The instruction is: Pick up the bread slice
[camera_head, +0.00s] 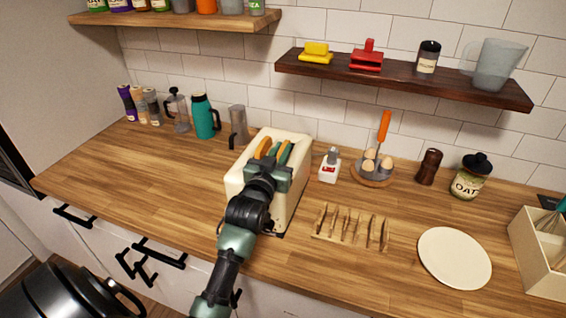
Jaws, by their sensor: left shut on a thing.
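A cream toaster (240,177) stands on the wooden counter. Orange-brown bread (262,148) shows at the toaster's top, at the slots. My left gripper (280,155) is over the top of the toaster, with its green fingers pointing down and away from me. It is shut on a bread slice at the slots; the wrist and fingers hide much of the slice. I cannot tell how far the slice is out of its slot. My right gripper is not in view.
A wooden rack (350,228) and a cream plate (454,258) lie right of the toaster. A small white-and-red timer (329,167) and an egg holder (373,172) stand behind the rack. A teal flask (205,118) stands back left. A dark shelf (400,80) overhangs the back right.

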